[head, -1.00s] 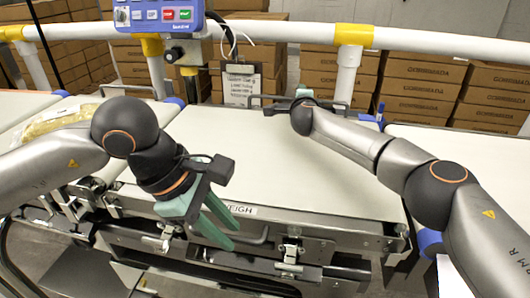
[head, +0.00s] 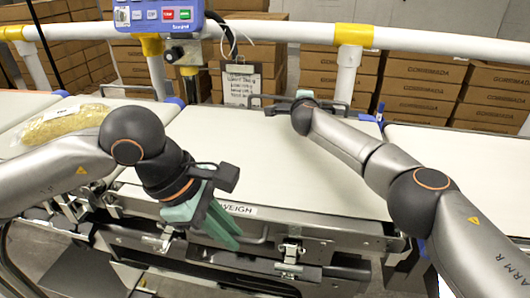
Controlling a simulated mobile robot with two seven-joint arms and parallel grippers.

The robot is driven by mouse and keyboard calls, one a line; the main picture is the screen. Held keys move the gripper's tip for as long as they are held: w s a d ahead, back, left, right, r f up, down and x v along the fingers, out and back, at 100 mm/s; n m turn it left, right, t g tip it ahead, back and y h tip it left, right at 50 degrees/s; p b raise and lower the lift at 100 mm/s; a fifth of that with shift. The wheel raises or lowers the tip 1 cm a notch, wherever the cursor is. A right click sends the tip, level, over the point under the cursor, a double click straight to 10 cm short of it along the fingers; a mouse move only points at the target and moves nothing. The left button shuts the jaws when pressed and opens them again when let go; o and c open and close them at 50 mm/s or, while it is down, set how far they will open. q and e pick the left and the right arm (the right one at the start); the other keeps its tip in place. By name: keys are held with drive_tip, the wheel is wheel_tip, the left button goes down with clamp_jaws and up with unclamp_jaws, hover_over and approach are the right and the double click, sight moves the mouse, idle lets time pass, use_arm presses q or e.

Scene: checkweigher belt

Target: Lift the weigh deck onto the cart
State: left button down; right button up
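The weigh deck (head: 300,165) is a flat white belt section in the middle of the head view, seated in its metal frame, with a WEIGH label on its front edge. A dark handle bar (head: 256,238) shows along the front, and another handle (head: 343,106) at the far edge. My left gripper (head: 230,238) has green fingers pointing down at the front edge, beside the front handle; their gap is too hard to see. My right gripper (head: 288,105) is at the far handle, partly hidden by its own wrist; its grip cannot be made out. I cannot identify the cart.
A bag of yellowish product (head: 62,124) lies on the left belt (head: 20,105). A white guard rail (head: 280,32) runs behind, with a control panel (head: 160,14) and a hanging clipboard (head: 242,86). Stacked cartons (head: 420,90) stand beyond. Latches (head: 290,252) line the front frame.

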clamp_jaws()
idle(1.0)
drive_tip(key=shift+w+r, duration=0.1)
drive_tip(key=shift+r, duration=0.1)
